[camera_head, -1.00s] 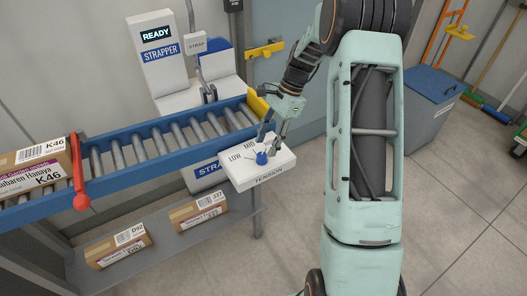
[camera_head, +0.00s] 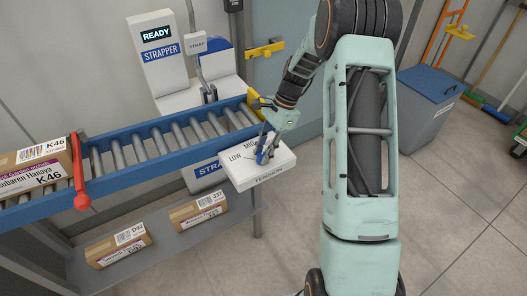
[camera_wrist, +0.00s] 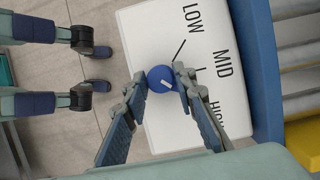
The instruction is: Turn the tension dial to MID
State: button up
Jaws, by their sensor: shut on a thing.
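The tension dial is a round blue knob (camera_wrist: 158,76) on a white box (camera_head: 242,182). LOW, MID and HIGH are printed around it. In the wrist view a white mark on the knob appears to point to the lower right, toward the HIGH side rather than straight at MID. My gripper (camera_wrist: 160,80) is shut on the knob, with one finger on each side. The right finger partly covers the HIGH label. In the head view my gripper (camera_head: 264,151) reaches down over the box and hides most of the knob.
A blue roller conveyor (camera_head: 150,160) runs behind the box. A red lever (camera_head: 81,200) and a K46 carton (camera_head: 35,165) are at its left. The strapper (camera_head: 160,60) stands behind, its display reading READY. Two cartons lie on the shelf (camera_head: 170,240) below.

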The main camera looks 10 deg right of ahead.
jog(key=shift+n, duration=0.3)
jog(key=n, duration=0.1)
jog(key=n+g+h, duration=0.1)
jog(key=n, duration=0.1)
jog(key=shift+w+a+n, duration=0.1)
jog(key=shift+w+n, duration=0.05)
jog(key=shift+n, duration=0.15)
jog(key=shift+n+g+h, duration=0.35)
jog(key=shift+n, duration=0.75)
jog(key=shift+n+g+h, duration=0.35)
jog(key=shift+n, duration=0.75)
jog(key=shift+w, duration=0.1)
jog(key=o, duration=1.1)
jog(key=shift+o, duration=0.2)
jog(key=v, duration=1.2)
